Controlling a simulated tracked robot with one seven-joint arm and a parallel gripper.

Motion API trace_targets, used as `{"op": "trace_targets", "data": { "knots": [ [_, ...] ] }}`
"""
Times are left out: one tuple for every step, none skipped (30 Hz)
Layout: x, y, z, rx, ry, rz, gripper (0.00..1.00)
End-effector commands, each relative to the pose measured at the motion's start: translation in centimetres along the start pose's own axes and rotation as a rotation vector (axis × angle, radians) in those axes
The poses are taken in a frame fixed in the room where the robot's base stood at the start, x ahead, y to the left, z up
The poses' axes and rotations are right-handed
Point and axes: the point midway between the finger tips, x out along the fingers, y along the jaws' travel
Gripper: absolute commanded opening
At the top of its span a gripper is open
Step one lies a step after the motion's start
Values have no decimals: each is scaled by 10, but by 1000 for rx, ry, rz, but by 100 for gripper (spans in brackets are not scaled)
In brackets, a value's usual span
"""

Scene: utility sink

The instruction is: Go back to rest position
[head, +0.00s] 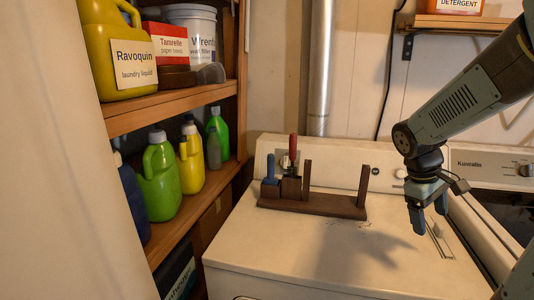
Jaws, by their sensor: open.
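My gripper (427,220) hangs at the right, fingers pointing down, above the right part of the white machine top (300,259). Its fingers are apart, and no object shows between them. A dark wooden rack (318,206) stands on the machine top to the left of my gripper, apart from it. A blue-handled tool (271,168) and a red-handled tool (293,147) stand upright at the rack's left part. The right part of the rack has two bare posts.
Wooden shelves at the left hold a yellow Ravoquin jug (118,50), a white bucket (193,28), a green jug (160,178) and other bottles. A second machine (489,168) stands at the right. A detergent box (456,6) sits on a wall shelf. The machine top's front is clear.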

Motion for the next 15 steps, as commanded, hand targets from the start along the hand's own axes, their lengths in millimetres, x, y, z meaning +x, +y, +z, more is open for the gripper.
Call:
{"op": "trace_targets", "data": {
  "knots": [
    [-10, -7, 3, 35, 46, -16, 81],
    [-15, -12, 4, 56, 70, -26, 81],
    [-22, -19, 6, 83, 101, -40, 81],
    [-27, -24, 7, 102, 125, -49, 81],
    [-32, -29, 9, 124, 147, -60, 81],
    [-40, -35, 11, 149, 177, -72, 81],
    [-45, -40, 12, 169, 200, -81, 81],
    [-50, -45, 14, 189, 222, -91, 81],
    [-58, -52, 16, 213, 251, -103, 81],
    [-63, -57, 18, 233, 273, -111, 81],
    [-68, -62, 20, 251, 295, -120, 81],
    [-76, -69, 22, 277, 324, -131, 81],
    [-81, -74, 24, 294, 344, -139, 81],
    [-86, -80, 26, 313, 365, -148, 81],
    [-93, -87, 29, 337, 392, -159, 81]
  ]
}}
